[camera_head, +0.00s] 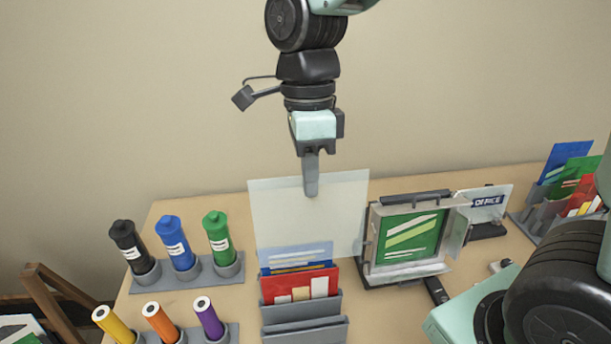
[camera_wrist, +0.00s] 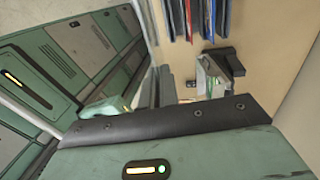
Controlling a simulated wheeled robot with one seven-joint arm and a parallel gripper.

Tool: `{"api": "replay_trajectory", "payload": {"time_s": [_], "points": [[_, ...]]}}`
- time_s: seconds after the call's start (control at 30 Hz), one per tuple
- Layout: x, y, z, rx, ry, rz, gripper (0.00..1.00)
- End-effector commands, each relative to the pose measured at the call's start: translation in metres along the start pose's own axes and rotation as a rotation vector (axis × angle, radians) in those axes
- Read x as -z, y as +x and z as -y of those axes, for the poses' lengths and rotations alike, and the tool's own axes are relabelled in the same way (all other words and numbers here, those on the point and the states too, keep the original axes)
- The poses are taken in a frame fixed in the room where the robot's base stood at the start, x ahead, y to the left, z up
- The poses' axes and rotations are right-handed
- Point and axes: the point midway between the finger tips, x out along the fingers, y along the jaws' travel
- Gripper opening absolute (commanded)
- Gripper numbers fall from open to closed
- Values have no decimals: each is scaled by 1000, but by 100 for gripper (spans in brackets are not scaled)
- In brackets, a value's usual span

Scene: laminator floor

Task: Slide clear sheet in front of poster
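My gripper (camera_head: 311,188) points straight down and is shut on the top edge of the clear sheet (camera_head: 343,215). The sheet hangs upright, pale and see-through, above and behind the paper holder. The poster (camera_head: 407,238) is green with white and yellow stripes. It stands in a grey frame (camera_head: 374,240) to the right of the sheet, with a panel swung out at the frame's right side. The sheet and frame look close, but the gap is unclear. In the wrist view the frame (camera_wrist: 207,78) shows partly; the fingertips and sheet cannot be made out.
A stepped paper holder (camera_head: 303,308) with blue and red papers stands below the sheet. Bottles in a rack (camera_head: 203,277) and coloured rolls stand left. An office sign (camera_head: 488,203) and another paper holder (camera_head: 530,215) stand right. A small dark object (camera_head: 437,290) lies before the frame.

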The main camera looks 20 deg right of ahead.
Motion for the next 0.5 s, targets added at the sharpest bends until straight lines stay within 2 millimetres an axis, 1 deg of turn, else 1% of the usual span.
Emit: {"api": "replay_trajectory", "payload": {"time_s": [0.5], "points": [[69, 1, 0, 1, 2, 0, 0]]}}
